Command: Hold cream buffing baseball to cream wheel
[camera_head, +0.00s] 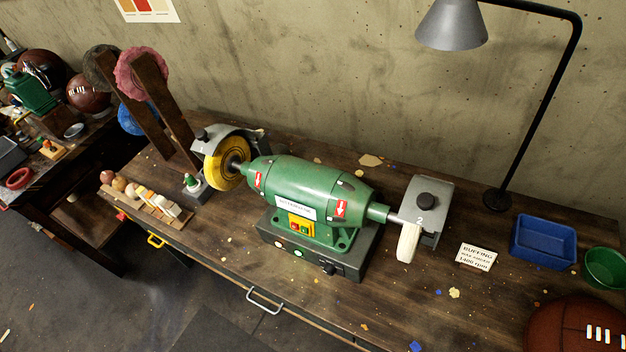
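The cream wheel (408,242) is on the right shaft of a green bench buffer (310,190), under a grey guard marked 2 (430,195). A yellow wheel (225,165) is on the left shaft under another guard. I cannot make out a cream baseball for certain in this view. A small pale round thing (72,197) lies on the lower shelf at the left, too small to identify. My gripper does not show in this view, and nothing held by it shows.
A brown laced ball (560,322), a blue tray (543,240), a green bowl (604,267) and a buffing sign (477,256) are at the right. A wooden rack of small pieces (150,206) lies left. The bench front right of centre is mostly clear.

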